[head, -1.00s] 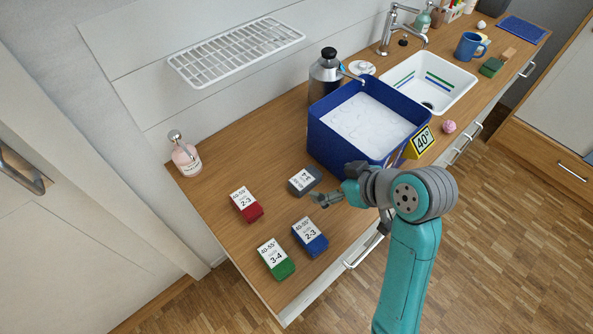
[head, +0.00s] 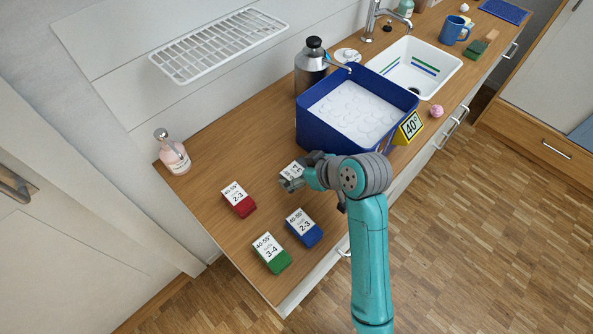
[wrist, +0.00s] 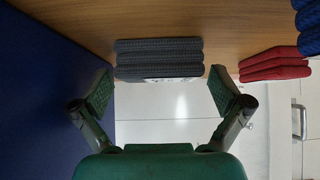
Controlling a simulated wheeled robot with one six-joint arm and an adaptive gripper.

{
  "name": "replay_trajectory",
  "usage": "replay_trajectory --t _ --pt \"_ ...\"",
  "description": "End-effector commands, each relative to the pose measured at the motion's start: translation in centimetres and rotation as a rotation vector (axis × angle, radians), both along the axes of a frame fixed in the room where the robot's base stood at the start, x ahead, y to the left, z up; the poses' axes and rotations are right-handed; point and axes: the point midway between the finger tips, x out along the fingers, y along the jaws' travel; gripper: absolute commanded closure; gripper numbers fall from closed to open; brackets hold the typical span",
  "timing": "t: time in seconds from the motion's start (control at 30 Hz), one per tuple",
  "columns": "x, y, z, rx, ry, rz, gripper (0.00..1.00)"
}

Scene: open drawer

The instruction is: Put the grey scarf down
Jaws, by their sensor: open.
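The grey scarf (wrist: 158,57) is a folded, ribbed stack. It lies on the wooden counter between my fingertips in the wrist view, with a narrow gap at the right finger and almost none at the left. In the head view only its white label (head: 291,169) and a little grey show; my gripper (head: 289,184) hides the rest. My gripper (wrist: 161,88) is open around the scarf's near end, and whether a finger touches it I cannot tell.
A blue box (head: 320,135) of white foam stands just beside the scarf. Red (head: 240,203), blue (head: 304,232) and green (head: 273,259) labelled bundles lie to the left and in front. A yellow 40° sign (head: 408,128) stands by the box.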

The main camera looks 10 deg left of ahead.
Motion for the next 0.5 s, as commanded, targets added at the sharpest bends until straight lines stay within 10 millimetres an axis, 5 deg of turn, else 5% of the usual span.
replay_trajectory --t 0.37,0.5 --pt "0.69 0.81 -0.96 -0.001 -0.002 -0.001 0.0" --pt "0.68 0.8 -0.96 -0.001 -0.002 -0.001 0.28"
